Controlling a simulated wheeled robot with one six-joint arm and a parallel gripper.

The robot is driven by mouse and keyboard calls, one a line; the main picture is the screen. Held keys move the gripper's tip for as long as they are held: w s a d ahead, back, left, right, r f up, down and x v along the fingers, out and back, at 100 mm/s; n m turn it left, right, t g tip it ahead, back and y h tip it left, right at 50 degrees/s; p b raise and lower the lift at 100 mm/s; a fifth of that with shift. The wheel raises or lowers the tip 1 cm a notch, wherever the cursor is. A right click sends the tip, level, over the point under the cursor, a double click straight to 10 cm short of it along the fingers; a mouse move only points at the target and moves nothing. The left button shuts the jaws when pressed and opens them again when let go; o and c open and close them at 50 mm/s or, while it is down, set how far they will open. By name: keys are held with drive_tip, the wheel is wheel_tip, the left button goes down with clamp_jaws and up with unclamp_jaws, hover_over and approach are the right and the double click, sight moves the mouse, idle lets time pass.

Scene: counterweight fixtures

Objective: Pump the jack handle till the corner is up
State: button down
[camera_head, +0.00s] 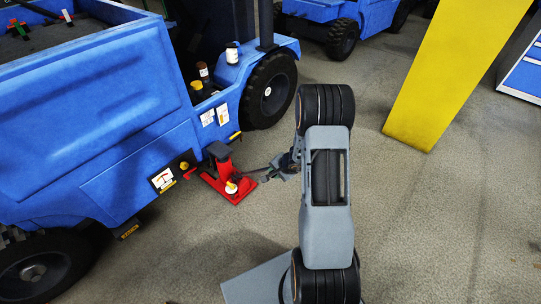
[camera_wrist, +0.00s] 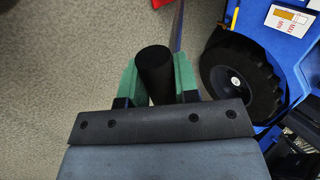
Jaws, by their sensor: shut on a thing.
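The red jack (camera_head: 222,188) stands on the floor against the side of the blue vehicle (camera_head: 95,95), under its lower edge. Its dark handle (camera_head: 260,171) reaches out to the right, low above the floor. My gripper (camera_head: 285,165) is at the handle's outer end, partly hidden by my arm. In the wrist view, the green fingers of my gripper (camera_wrist: 157,85) are shut on the black grip of the jack handle (camera_wrist: 154,65). The jack's lifting head meets the vehicle's underside, but I cannot tell whether the corner is raised.
A yellow post or panel (camera_head: 445,70) stands at the right. Another blue vehicle (camera_head: 325,12) is behind. The concrete floor (camera_head: 430,220) at the right is clear.

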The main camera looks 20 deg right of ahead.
drive_tip(key=w+a+r+g+p, duration=0.1)
drive_tip(key=w+r+p, duration=0.3)
drive_tip(key=p, duration=0.5)
drive_tip(key=shift+w+a+h, duration=0.15)
drive_tip(key=shift+a+h, duration=0.15)
drive_tip(key=shift+a, duration=0.2)
drive_tip(key=s+d+f+t+b, duration=0.1)
drive_tip(key=s+f+b, duration=0.3)
drive_tip(key=b, duration=0.7)
drive_tip(key=s+d+f+t+y+b, duration=0.1)
drive_tip(key=s+f+b, duration=0.3)
drive_tip(key=b, duration=0.8)
drive_tip(key=shift+d, duration=0.8)
drive_tip(key=shift+r, duration=0.1)
